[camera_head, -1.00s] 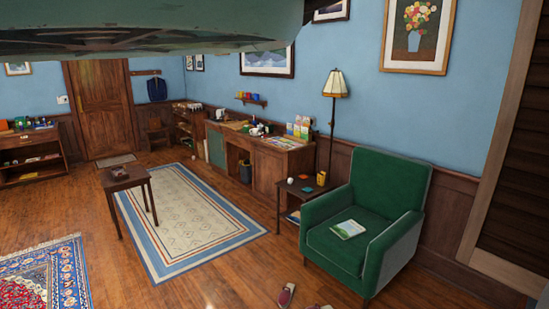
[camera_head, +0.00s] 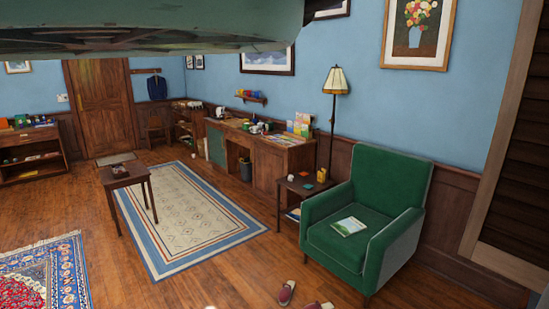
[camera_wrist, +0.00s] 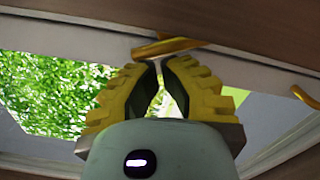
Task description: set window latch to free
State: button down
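A brass window latch (camera_wrist: 175,46) sits on the pale window frame (camera_wrist: 75,35) at the top middle of the wrist view. It lies nearly flat, slanting slightly up to the right. My gripper (camera_wrist: 159,62) has yellow ribbed fingers with dark pads. Its tips are drawn together just below the latch, with a narrow light gap lower between the pads. I see nothing held between them, and cannot tell whether the tips touch the latch. The latch and gripper tips do not show in the head view.
A second brass piece (camera_wrist: 305,97) is at the right edge of the wrist view. Green foliage (camera_wrist: 50,95) shows through the glass. In the head view, a green armchair (camera_head: 365,215), slippers (camera_head: 287,292) and a small table (camera_head: 128,174) stand on the floor around a rug (camera_head: 190,220).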

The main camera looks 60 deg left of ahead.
jog(key=shift+s+d+r+m+b, duration=0.1)
jog(key=shift+s+r+m+b, duration=0.1)
jog(key=shift+s+m+b, duration=0.35)
jog(key=shift+s+r+m+b, duration=0.25)
jog(key=shift+m+b, duration=0.45)
jog(key=shift+m, duration=0.3)
jog(key=shift+s+d+r+m+b, duration=0.1)
jog(key=shift+s+r+m+b, duration=0.2)
jog(key=shift+m+b, duration=0.4)
jog(key=shift+s+f, duration=0.1)
